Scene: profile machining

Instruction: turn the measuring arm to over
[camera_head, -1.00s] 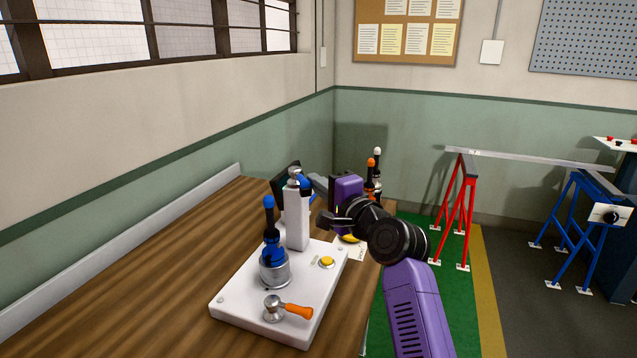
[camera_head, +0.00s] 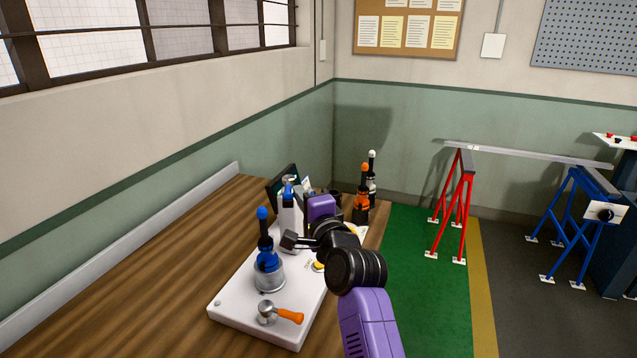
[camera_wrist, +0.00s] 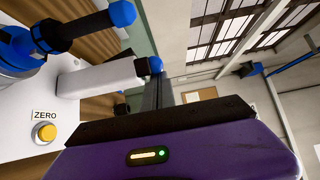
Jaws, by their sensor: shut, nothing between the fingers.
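The gauge stands on a white base plate (camera_head: 232,313) on the wooden bench. Its white column (camera_head: 289,213) carries a blue-tipped part (camera_head: 288,184) at the top; I cannot clearly make out the measuring arm or which way it points. The column also shows, lying sideways, in the wrist view (camera_wrist: 100,77), with a blue ball (camera_wrist: 156,65) at its end. A blue-handled tool (camera_head: 266,255) stands in a steel cup at the plate's near left. My gripper (camera_head: 288,240) is shut and empty, just right of the blue tool and in front of the column's foot; contact cannot be told.
A yellow button (camera_wrist: 45,132) labelled ZERO is on the plate, partly behind my arm. Orange (camera_head: 362,195) and white-topped (camera_head: 372,175) tools stand behind.

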